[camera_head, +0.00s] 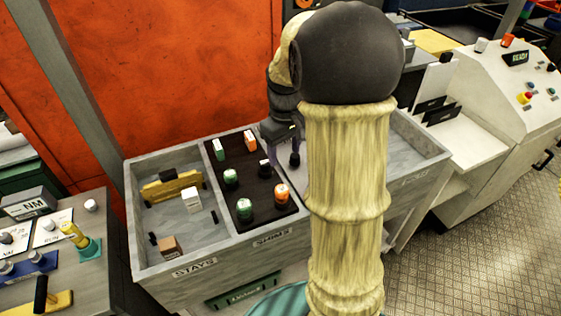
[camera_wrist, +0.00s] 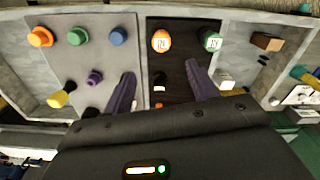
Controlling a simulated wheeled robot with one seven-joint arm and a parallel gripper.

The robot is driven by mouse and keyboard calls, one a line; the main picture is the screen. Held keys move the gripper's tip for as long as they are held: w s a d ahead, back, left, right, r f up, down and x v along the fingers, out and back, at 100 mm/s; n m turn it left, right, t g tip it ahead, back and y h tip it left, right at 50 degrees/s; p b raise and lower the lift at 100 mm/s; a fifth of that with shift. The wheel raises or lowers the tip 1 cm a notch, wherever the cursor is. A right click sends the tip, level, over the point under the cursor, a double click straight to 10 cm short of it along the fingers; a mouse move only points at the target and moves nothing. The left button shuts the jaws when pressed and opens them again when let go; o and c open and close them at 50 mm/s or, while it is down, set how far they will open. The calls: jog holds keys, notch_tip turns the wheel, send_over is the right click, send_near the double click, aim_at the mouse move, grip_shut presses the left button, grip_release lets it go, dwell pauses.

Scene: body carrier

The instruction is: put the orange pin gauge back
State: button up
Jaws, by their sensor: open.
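Two orange-topped pieces could be the pin gauge, and I cannot tell which is meant. The other is a plain orange round head (camera_wrist: 40,37) on the grey pad (camera_wrist: 105,58) at left in the wrist view; my arm hides that area in the head view. My gripper (camera_wrist: 160,88) is open, its purple fingers apart over the board's edge. Small dark pieces show between the fingers; none is visibly held.
A green-topped cylinder (camera_head: 244,208) and several blocks share the board. The left compartment, marked STAYS (camera_head: 194,268), holds a yellow-black piece (camera_head: 172,187) and a white block (camera_head: 191,199). Green (camera_wrist: 78,36) and blue (camera_wrist: 118,35) heads stand on the pad. A control console (camera_head: 500,85) stands right.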

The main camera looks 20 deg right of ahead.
jog(key=s+a+f+m+t, duration=0.2)
jog(key=s+a+f, duration=0.3)
jog(key=s+a, duration=0.4)
jog(key=s, duration=0.3)
jog(key=shift+a+m+t, duration=0.3)
jog(key=shift+a+m, duration=0.05)
jog(key=shift+m, duration=0.05)
